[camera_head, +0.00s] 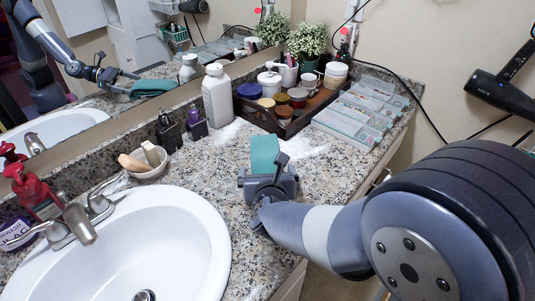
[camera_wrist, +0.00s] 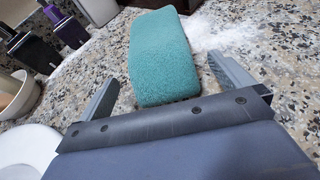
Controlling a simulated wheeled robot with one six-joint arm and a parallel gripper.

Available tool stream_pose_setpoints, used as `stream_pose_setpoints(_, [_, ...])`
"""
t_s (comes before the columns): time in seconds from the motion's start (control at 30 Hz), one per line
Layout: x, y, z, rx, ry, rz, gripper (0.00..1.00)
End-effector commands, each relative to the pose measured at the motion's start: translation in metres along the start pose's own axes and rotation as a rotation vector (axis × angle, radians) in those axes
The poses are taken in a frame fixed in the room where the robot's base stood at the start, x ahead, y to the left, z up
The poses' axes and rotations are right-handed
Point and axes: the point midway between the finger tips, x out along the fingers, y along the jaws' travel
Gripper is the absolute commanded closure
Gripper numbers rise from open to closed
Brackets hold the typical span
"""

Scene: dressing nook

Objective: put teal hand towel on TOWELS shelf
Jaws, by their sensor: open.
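The teal hand towel (camera_head: 265,153) lies folded on the granite counter, just beyond my gripper (camera_head: 268,178). In the wrist view the towel (camera_wrist: 161,58) is a long teal block lying ahead, with its near end between the two fingers. My gripper (camera_wrist: 168,85) is open, one finger on each side of the towel's near end, with gaps between them and the towel. In the head view the gripper hides the towel's near end. No shelf marked TOWELS can be made out; a white cabinet shows only in the mirror.
White powder (camera_head: 304,147) is spread near the towel. A dark tray (camera_head: 283,123) of jars, a white bottle (camera_head: 217,97) and a clear organizer (camera_head: 352,119) stand behind. The sink (camera_head: 150,245) is at left, with a soap bowl (camera_head: 145,172) beside it. A hair dryer (camera_head: 503,95) hangs at right.

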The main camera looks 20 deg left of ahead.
Motion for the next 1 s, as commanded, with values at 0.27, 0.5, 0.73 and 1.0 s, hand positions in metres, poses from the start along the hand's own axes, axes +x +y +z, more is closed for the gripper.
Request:
stream_pose_setpoints(0.27, [0.027, -0.003, 0.006, 0.001, 0.0, -0.003, 0.0])
stream_pose_setpoints(0.5, [0.054, -0.003, 0.007, 0.001, 0.0, 0.0, 0.0])
stream_pose_setpoints(0.73, [0.056, -0.003, 0.007, 0.001, -0.001, 0.001, 0.0])
stream_pose_setpoints(1.0, [0.056, -0.003, 0.007, 0.001, -0.001, 0.001, 0.18])
